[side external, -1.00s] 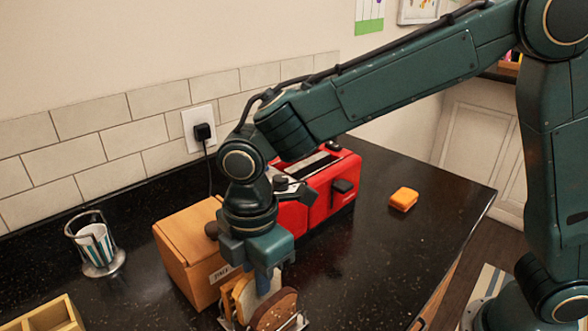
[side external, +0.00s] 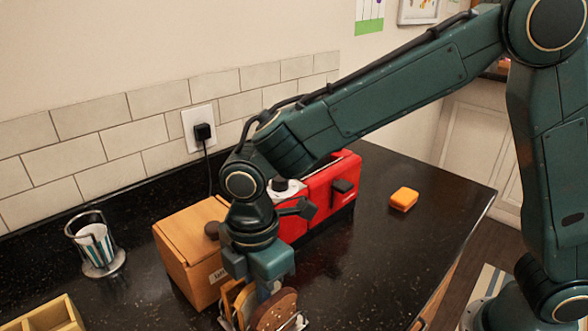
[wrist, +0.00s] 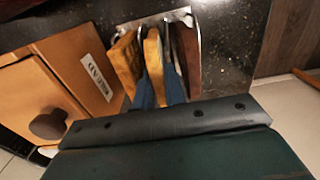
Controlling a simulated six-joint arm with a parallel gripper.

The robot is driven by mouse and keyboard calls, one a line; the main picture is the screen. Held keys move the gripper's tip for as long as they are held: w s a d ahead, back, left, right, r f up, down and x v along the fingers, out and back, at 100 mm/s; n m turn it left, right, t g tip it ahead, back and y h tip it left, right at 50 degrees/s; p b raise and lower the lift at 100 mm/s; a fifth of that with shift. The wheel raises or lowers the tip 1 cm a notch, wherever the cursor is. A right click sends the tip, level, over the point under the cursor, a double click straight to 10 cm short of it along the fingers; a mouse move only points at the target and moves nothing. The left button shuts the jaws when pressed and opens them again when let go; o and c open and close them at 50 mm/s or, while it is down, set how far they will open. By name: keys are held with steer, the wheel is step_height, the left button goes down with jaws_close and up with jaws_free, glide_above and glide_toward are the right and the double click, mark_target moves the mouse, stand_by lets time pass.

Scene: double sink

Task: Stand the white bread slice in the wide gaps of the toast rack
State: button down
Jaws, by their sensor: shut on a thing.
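The toast rack (wrist: 186,14) is a wire stand on the counter, seen at the top of the wrist view; it partly shows at the bottom edge of the side view (side external: 299,323). My gripper (wrist: 160,92) is over the rack, its blue fingers shut on the pale yellowish slice, which I take for the white bread slice (wrist: 154,62). That slice is upright among the rack's wires. A tan slice (wrist: 125,62) stands to its left and a dark brown slice (wrist: 190,62) to its right. The lower edges and exact gap are hidden.
A wooden bread box (side external: 190,257) stands close beside the rack. A red toaster (side external: 325,200) is behind, an orange block (side external: 404,199) lies to the right. A cup in a wire holder (side external: 96,246) and a wooden tray (side external: 68,311) are at left. The right counter is mostly clear.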

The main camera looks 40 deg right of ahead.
steer(key=c, duration=1.1)
jaws_free()
steer(key=shift+o, duration=0.2)
steer(key=shift+r, duration=0.1)
steer(key=shift+r, duration=4.4)
steer(key=shift+d+r, duration=0.1)
